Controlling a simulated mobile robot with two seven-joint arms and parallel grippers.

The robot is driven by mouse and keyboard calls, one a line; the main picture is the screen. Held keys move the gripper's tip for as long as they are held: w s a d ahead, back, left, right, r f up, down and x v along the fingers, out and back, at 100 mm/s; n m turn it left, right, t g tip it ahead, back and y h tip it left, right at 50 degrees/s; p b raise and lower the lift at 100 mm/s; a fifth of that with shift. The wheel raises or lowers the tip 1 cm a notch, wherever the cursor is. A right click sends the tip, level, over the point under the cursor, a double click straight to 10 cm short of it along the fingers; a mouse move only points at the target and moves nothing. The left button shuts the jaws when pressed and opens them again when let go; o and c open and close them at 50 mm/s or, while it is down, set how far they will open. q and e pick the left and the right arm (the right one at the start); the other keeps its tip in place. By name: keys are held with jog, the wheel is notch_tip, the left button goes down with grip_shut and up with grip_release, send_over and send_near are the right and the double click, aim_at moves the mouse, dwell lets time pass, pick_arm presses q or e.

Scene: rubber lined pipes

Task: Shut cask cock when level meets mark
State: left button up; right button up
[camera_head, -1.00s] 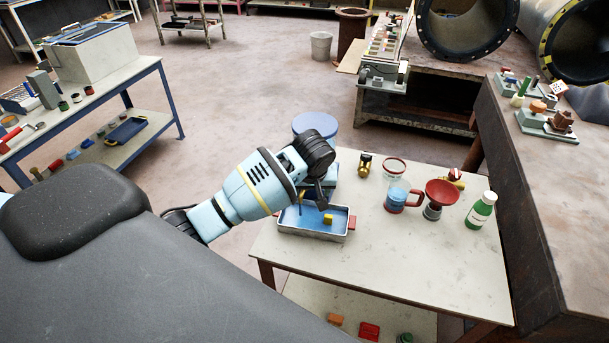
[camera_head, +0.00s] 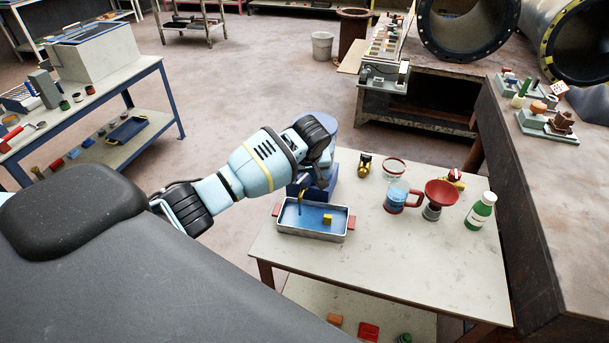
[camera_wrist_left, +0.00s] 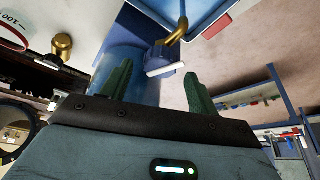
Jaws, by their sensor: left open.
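The blue cask (camera_head: 332,133) stands at the table's back left, partly hidden by my left arm. Its brass spout (camera_head: 301,194) hangs over a metal tray (camera_head: 313,234) of blue liquid with a yellow block (camera_head: 327,218). In the left wrist view, the brass spout (camera_wrist_left: 177,33) and the cock's white-edged handle (camera_wrist_left: 165,68) are near the green fingers; the cask (camera_wrist_left: 140,88) is behind. My left gripper (camera_wrist_left: 158,70) is open, its fingers on either side of the handle; contact cannot be told. In the head view the gripper (camera_head: 318,168) is beside the cask. A level mark cannot be made out.
On the table (camera_head: 400,270) are a brass fitting (camera_head: 365,165), a glass jar (camera_head: 393,169), a red-handled jug (camera_head: 397,198), a red funnel (camera_head: 440,192) and a green bottle (camera_head: 481,210). The table's front is clear. A dark bench (camera_head: 560,220) borders the right.

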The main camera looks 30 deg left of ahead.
pick_arm(q)
jog(key=shift+x, duration=0.75)
jog(key=c, duration=1)
jog(key=shift+o, duration=0.2)
